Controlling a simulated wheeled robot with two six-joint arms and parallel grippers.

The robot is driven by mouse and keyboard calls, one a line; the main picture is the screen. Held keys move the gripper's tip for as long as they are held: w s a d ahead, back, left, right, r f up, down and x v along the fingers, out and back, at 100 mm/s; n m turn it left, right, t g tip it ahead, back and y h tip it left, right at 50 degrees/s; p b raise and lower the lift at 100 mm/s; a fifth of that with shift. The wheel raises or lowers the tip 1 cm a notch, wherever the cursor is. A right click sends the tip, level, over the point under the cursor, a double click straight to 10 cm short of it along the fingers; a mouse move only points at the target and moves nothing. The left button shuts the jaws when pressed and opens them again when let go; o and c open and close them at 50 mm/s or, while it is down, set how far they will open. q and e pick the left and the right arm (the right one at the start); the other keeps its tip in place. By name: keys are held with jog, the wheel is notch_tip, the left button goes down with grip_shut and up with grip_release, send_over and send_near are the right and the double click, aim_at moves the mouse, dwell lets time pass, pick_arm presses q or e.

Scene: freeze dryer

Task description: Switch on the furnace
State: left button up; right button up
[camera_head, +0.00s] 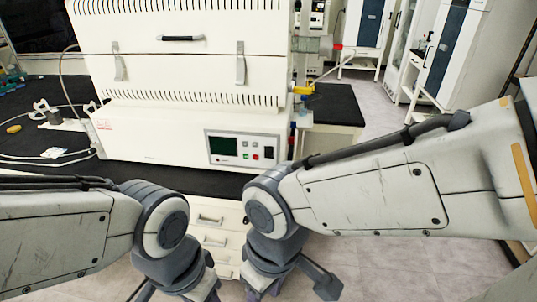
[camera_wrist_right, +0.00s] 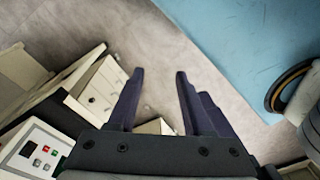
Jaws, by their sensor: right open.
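The white furnace (camera_head: 150,125) stands on the black bench in the head view. Its grey control panel (camera_head: 241,165) is at the lower right of its front, with a dark display (camera_head: 223,146), small coloured buttons including a red one (camera_head: 255,156), and a dark switch (camera_head: 269,152). The panel (camera_wrist_right: 12,161) also shows at the lower left of the right wrist view. My right gripper (camera_wrist_right: 158,75) is open and empty, pointing down beside the bench, away from the panel. My left gripper is at the bottom of the head view, cut off by the frame; its fingertips are hidden.
White drawers (camera_head: 212,240) are under the black bench top (camera_head: 60,172). Cables and small items lie left of the furnace. A yellow fitting (camera_head: 303,90) sticks out at its right side. Another black-topped table (camera_head: 335,103) stands behind right. Grey floor is free at right.

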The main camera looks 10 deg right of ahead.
jog(key=shift+w, duration=0.1)
jog(key=c, duration=0.5)
jog(key=w+f+t+b, duration=0.1)
jog(key=w, duration=0.3)
jog(key=w+f+n+t+b, duration=0.1)
jog(key=w+f+b, duration=0.1)
jog(key=w, duration=0.2)
jog(key=w+f+t+b, duration=0.2)
jog(key=w, duration=0.2)
jog(key=shift+d+n+y, duration=0.3)
jog(key=shift+d, duration=0.1)
grip_shut()
jog(key=w+d+f+n+t+y+b, duration=0.2)
jog(key=w+d+n+t+b, duration=0.3)
jog(key=w, duration=0.7)
jog(key=w+d+f+n+t+y+b, duration=0.3)
jog(key=w+d+n+t+b, duration=0.3)
jog(key=w+b, duration=0.6)
jog(key=w+d+f+n, duration=0.1)
jog(key=d+n, duration=0.1)
jog(key=d, duration=0.1)
jog(key=shift+w+d+y, duration=0.15)
jog(key=shift+d+y, duration=0.15)
